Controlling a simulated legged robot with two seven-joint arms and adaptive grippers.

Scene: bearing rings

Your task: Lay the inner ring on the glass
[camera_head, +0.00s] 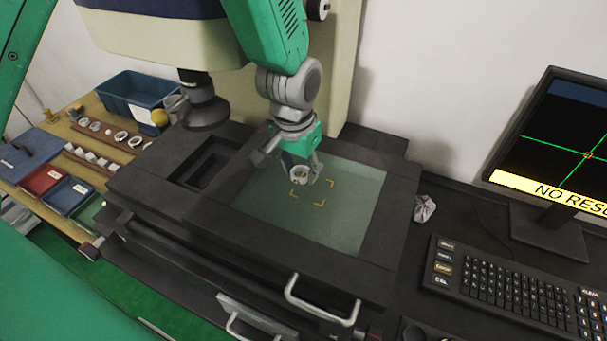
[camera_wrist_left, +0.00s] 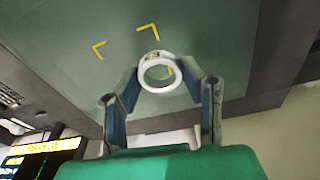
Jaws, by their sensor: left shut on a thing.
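The inner ring is a small pale ring (camera_head: 299,177) at the tips of my left gripper (camera_head: 300,170). In the left wrist view the ring (camera_wrist_left: 144,72) shows as a white band with an open middle. My left gripper (camera_wrist_left: 162,92) is shut on it, with a finger on either side. The glass (camera_head: 345,215) is the greenish pane in the dark stage, with yellow corner marks on it. The ring is over the glass near these marks. I cannot tell whether it touches the glass. My right gripper is not in view.
A microscope lens (camera_head: 204,108) hangs left of my left gripper. The dark stage frame (camera_head: 400,215) surrounds the glass. A keyboard (camera_head: 510,285) and a monitor (camera_head: 560,150) stand at right. A blue bin (camera_head: 133,98) and several rings lie on the wooden bench at left.

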